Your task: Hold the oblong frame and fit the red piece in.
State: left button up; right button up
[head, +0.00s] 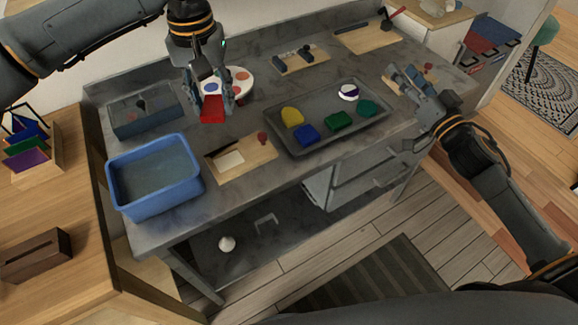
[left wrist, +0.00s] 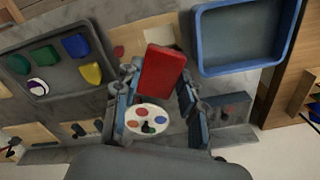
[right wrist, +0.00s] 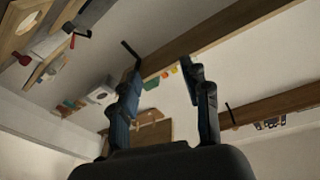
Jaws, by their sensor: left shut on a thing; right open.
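The red piece (head: 212,110) is a flat block held in my left gripper (head: 213,92), above the counter near the round palette. In the left wrist view the red piece (left wrist: 162,72) stands out between the fingers of my left gripper (left wrist: 160,98). No thing shows clearly as the oblong frame. A light wooden board (head: 262,166) lies below and right of the red piece, with a pale rectangle, a dark stick and a small red knob on it. My right gripper (head: 412,92) is open and empty over the counter's right part; its open fingers (right wrist: 163,80) show in the right wrist view.
A grey tray (head: 272,112) holds yellow, blue, green, teal and white-purple pieces. A blue bin (head: 154,207) stands at the counter's front left. A grey box (head: 146,118) and the round palette (head: 243,80) are behind. Further boards (head: 302,66) lie at the back.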

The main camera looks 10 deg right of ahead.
aim_at(265, 139)
jog(key=s+a+f, duration=0.1)
jog(key=a+f, duration=0.2)
jog(key=a, duration=0.1)
jog(key=s+a+f+n+g, duration=0.1)
jog(key=a+f, duration=0.1)
jog(key=a, duration=0.3)
jog(key=s+a+f+n+g, duration=0.1)
jog(key=s+a+f, duration=0.1)
jog(key=a+f, duration=0.1)
jog(key=shift+a+f+y, duration=0.3)
jog(key=shift+a+y, duration=0.1)
jog(key=shift+a, duration=0.5)
jog(key=s+a+f+n+g, duration=0.1)
jog(key=s+a+n, duration=0.15)
jog(key=a, duration=0.45)
jog(key=s+a+f+n, duration=0.1)
jog(key=s+a+f, duration=0.1)
jog(key=s+a, duration=0.35)
jog(key=shift+g+y, duration=0.3)
jog(key=shift+y, duration=0.1)
jog(key=x, duration=0.9)
jog(key=a+x, duration=0.1)
jog(key=x, duration=0.3)
jog(key=shift+w+a+r, duration=0.2)
jog(key=shift+w+r, duration=0.05)
jog(key=shift+r, duration=0.05)
grip_shut()
jog(key=shift+c, duration=1.4)
grip_release()
